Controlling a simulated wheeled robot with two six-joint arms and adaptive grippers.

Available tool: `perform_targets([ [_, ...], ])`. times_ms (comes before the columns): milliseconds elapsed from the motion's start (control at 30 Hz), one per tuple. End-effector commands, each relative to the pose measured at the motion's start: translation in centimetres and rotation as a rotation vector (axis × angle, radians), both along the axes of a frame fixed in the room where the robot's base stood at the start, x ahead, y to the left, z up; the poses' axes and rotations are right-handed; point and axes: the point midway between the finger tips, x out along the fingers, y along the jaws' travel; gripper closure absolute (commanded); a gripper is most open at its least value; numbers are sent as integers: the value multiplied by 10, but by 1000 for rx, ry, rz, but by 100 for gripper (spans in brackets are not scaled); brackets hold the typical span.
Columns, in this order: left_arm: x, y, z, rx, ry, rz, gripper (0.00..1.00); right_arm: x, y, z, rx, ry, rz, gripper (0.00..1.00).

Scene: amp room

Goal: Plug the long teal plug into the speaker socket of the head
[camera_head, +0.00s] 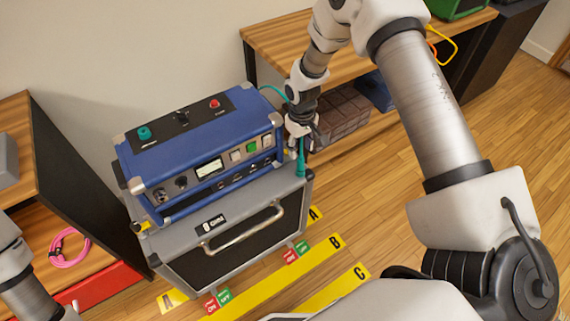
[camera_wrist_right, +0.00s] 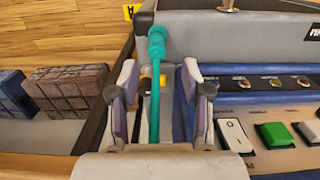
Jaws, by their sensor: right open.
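The blue amp head (camera_head: 190,135) sits on top of a grey speaker cabinet (camera_head: 228,215). A row of small sockets (camera_wrist_right: 273,83) runs along the bottom of its front panel; their labels are too small to read. The long teal plug (camera_head: 301,160) is upright at the cabinet's top right corner, below my right gripper (camera_head: 301,132). In the right wrist view, the teal plug (camera_wrist_right: 157,45) has its thick end beyond the fingertips and its thinner length between the open fingers, apparently not clamped. Part of my left arm shows at the left edge; its gripper is out of view.
A wooden shelf (camera_head: 280,40) stands behind, with dark brick-like blocks (camera_head: 342,118) below it. A pink coiled cable (camera_head: 70,248) lies on the left shelf. A yellow plug (camera_head: 143,226) is at the cabinet's left side. Yellow floor strips (camera_head: 320,258) lie in front.

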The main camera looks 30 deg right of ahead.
Motion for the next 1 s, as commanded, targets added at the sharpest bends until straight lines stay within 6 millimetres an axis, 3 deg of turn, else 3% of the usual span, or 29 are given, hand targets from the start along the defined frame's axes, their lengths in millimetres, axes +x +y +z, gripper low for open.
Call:
perform_targets([
  [167, 0, 0, -1, 0, 1, -1, 50, 6, -5, 6, -5, 3, 0, 52],
  [533, -1, 0, -5, 0, 1, -1, 50, 5, -4, 0, -5, 3, 0, 52],
  [933, -1, 0, -53, 0, 1, -1, 50, 2, -5, -54, -5, 4, 0, 52],
  [1000, -1, 0, -54, 0, 1, -1, 50, 2, -5, -61, -5, 4, 0, 52],
])
